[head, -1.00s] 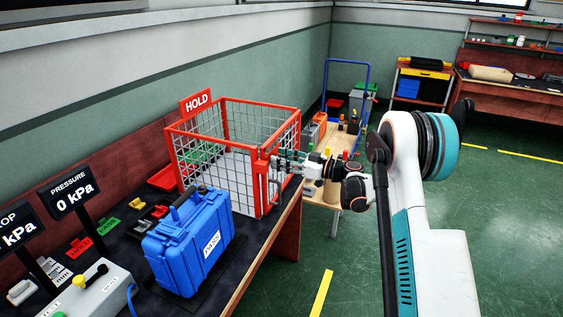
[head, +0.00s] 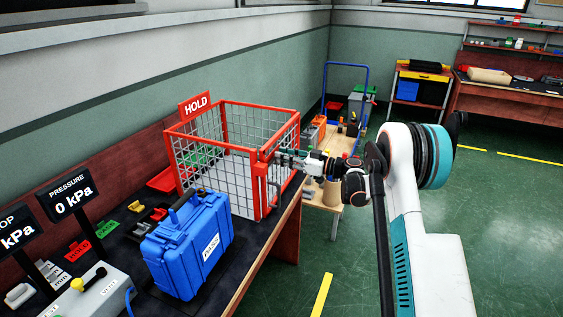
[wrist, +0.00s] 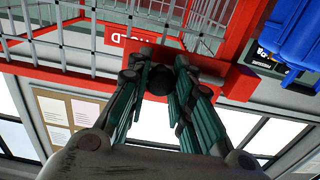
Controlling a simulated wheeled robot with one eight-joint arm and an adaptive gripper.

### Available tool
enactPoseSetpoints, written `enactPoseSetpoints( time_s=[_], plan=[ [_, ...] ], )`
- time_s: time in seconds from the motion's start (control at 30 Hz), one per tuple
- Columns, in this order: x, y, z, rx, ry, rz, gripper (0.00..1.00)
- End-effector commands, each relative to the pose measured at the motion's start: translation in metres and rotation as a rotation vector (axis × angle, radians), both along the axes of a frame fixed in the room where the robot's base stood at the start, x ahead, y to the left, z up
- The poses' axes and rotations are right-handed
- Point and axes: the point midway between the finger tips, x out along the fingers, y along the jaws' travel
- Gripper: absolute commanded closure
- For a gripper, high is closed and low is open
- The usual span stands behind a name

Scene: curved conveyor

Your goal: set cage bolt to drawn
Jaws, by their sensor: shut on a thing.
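The red-framed wire cage (head: 228,107) stands on the bench with a HOLD sign on its back corner. In the wrist view, the teal fingers of my gripper (wrist: 165,66) are closed around a dark round knob (wrist: 163,82), which appears to be the cage bolt's. A red plate (wrist: 226,84) lies behind the fingers.
A blue case (head: 188,246) stands on the bench in front of the cage. Pressure displays (head: 72,193) and a grey control box (head: 95,296) are at the left. A wooden cart (head: 342,145) stands behind my gripper. Open floor lies to the right.

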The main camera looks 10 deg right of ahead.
Motion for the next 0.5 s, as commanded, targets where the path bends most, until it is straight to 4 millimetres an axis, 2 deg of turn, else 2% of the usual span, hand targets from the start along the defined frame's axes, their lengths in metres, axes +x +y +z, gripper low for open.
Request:
enactPoseSetpoints(
  time_s=[0.27,0.3,0.37,0.4,0.5],
  plan=[
    [0.0045,-0.0038,0.0006,0.001,-0.001,-0.005,1.0],
    [0.0046,-0.0038,0.0007,0.001,-0.001,-0.006,0.75],
    [0.0046,-0.0039,0.0008,0.001,-0.001,-0.005,0.61],
    [0.0044,-0.0038,0.0007,0.001,-0.001,-0.005,0.58],
    [0.004,-0.0035,0.0004,0.0,0.0,-0.004,0.58]
  ],
)
